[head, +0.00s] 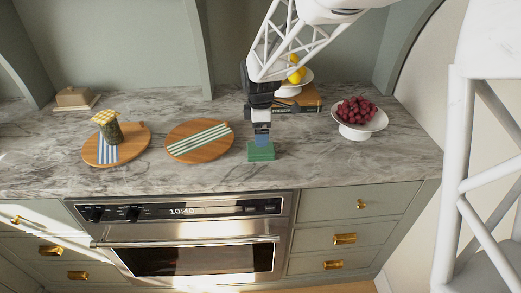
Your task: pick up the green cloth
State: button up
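A white cloth with green stripes (213,132) lies flat across a round wooden board (177,150) in the middle of the counter. My gripper (261,142) points down to the right of that board, apart from the cloth. Directly below my gripper is a small green block-like thing (261,153) on the counter. The fingertips are at its top, with a bluish patch between or on them. I cannot tell whether they touch the green thing, or whether they are open or shut.
A left board (132,151) holds a jar (112,131) and a blue-striped cloth (104,149). A butter dish (75,98) stands behind it. A white stand of red fruit (357,114) is at the right. Books (311,103) and a lemon bowl lie behind my arm. The counter's front strip is clear.

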aim_at(261, 151)
jog(key=shift+f, duration=0.1)
jog(key=shift+f, duration=1.25)
jog(key=shift+f, duration=0.1)
jog(key=shift+w+f, duration=0.15)
jog(key=shift+f, duration=2.35)
jog(key=shift+c, duration=0.5)
jog(key=c, duration=1)
jog(key=shift+o, duration=0.2)
jog(key=shift+r, duration=0.15)
